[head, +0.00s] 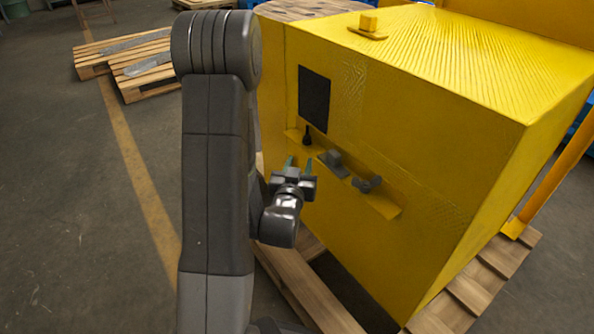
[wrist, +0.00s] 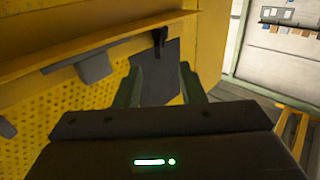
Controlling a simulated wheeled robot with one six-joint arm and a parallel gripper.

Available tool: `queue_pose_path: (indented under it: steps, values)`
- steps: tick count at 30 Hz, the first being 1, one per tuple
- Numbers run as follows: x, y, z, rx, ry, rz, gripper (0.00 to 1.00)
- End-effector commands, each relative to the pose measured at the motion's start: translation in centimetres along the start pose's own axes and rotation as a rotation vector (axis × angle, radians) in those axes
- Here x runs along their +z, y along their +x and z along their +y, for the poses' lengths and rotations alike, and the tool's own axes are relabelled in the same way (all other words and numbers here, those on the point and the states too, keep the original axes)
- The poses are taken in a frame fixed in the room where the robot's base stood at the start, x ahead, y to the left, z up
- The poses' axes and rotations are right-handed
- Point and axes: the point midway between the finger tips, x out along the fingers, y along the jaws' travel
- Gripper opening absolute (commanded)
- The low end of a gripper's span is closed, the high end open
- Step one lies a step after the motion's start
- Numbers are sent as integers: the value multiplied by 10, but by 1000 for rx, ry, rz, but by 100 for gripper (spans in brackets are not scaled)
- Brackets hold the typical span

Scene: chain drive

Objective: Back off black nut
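I cannot pick out the black nut for certain. A small black upright part (head: 307,136) stands at the left end of a yellow ledge on the machine; it also shows in the wrist view (wrist: 159,38). A dark grey block (head: 334,162) and a dark knob-like part (head: 367,184) sit further right along the ledge. The grey block shows in the wrist view (wrist: 93,67) too. My gripper (head: 298,164) is in front of the ledge, near its left part. Its two green fingers stand apart in the wrist view (wrist: 160,84), with no held thing visible between them.
The big yellow machine (head: 430,160) stands on a wooden pallet (head: 480,281). A flat dark panel (head: 313,98) is on its face above the ledge (head: 384,207). Other pallets (head: 130,62) lie at the back left. The floor at left is clear.

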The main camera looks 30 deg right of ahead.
Motion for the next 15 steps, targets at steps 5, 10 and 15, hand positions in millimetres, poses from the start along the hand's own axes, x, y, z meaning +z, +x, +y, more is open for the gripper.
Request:
queue_pose_path:
  steps: [5, 10, 15]
  values:
    - [1, -23, 0, -1, -1, -1, 36]
    - [0, -30, 0, 0, 0, 0, 36]
    - [0, -30, 0, 0, 0, 0, 36]
